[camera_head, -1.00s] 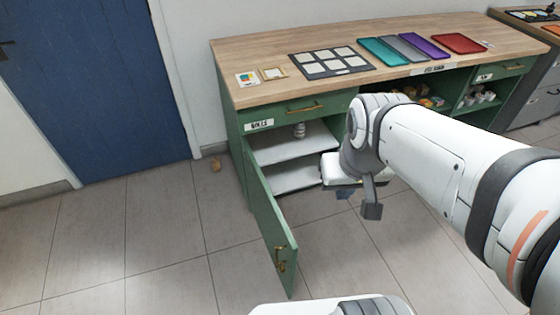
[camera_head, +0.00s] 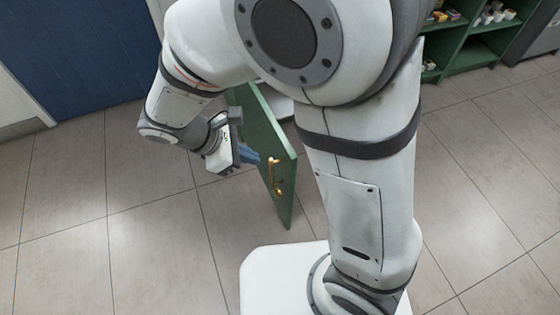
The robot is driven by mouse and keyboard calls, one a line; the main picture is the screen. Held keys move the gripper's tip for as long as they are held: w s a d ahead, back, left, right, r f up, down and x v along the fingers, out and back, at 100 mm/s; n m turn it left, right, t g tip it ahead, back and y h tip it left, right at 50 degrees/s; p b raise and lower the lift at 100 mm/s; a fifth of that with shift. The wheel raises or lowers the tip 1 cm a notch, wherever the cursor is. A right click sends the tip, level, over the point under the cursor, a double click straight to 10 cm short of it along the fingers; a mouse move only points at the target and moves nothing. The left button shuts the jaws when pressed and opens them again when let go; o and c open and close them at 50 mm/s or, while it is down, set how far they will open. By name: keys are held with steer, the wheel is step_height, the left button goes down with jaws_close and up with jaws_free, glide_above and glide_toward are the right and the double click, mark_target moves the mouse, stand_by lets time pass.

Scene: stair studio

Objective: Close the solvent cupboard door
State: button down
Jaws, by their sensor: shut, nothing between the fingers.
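The green solvent cupboard door (camera_head: 266,140) stands open, jutting out from the cupboard towards me. Its face with the brass handle (camera_head: 274,174) is turned to the left. My gripper (camera_head: 252,156) is shut and empty, on the left, outer side of the door. Its bluish fingertips are close to the door face, a little above and left of the handle; I cannot tell whether they touch. My arm hides the cupboard's opening, the door's hinge side and most of the bench.
Open green shelves (camera_head: 470,45) with small items show at the upper right. A blue door (camera_head: 75,50) is in the wall at the upper left. The tiled floor (camera_head: 150,240) is clear left of the cupboard door and at the right.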

steer(key=a+f+n+t+h+b, duration=0.1)
steer(key=a+f+n+b, duration=0.15)
steer(key=f, duration=0.25)
steer(key=b, duration=0.4)
glide_toward(290, 172)
steer(key=x, duration=0.5)
steer(key=shift+s+a+f, duration=0.25)
steer(key=shift+f, duration=0.05)
steer(key=shift+w+d+r+n+t, duration=0.15)
steer(key=shift+d+n+t, duration=0.15)
steer(key=shift+d, duration=0.25)
